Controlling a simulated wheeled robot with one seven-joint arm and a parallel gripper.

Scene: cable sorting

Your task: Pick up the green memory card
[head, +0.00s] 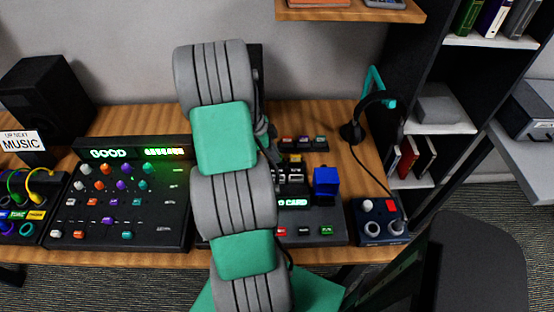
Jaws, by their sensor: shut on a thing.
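My gripper (270,150) shows only in part, just right of my upper arm links, over the back of the black card console (330,214). My arm covers much of it. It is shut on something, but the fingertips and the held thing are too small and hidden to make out. I cannot clearly pick out the green memory card. A dark rack (303,147) behind the console holds small coloured pieces. The lit console display reads "CARD", its left part covered by my arm.
A blue block (326,182) stands up on the console's right side. A mixer panel (120,205) with knobs lies left of my arm. A navy control box (380,221) and a headset on a stand (373,105) are at right. A black chair (470,265) stands front right.

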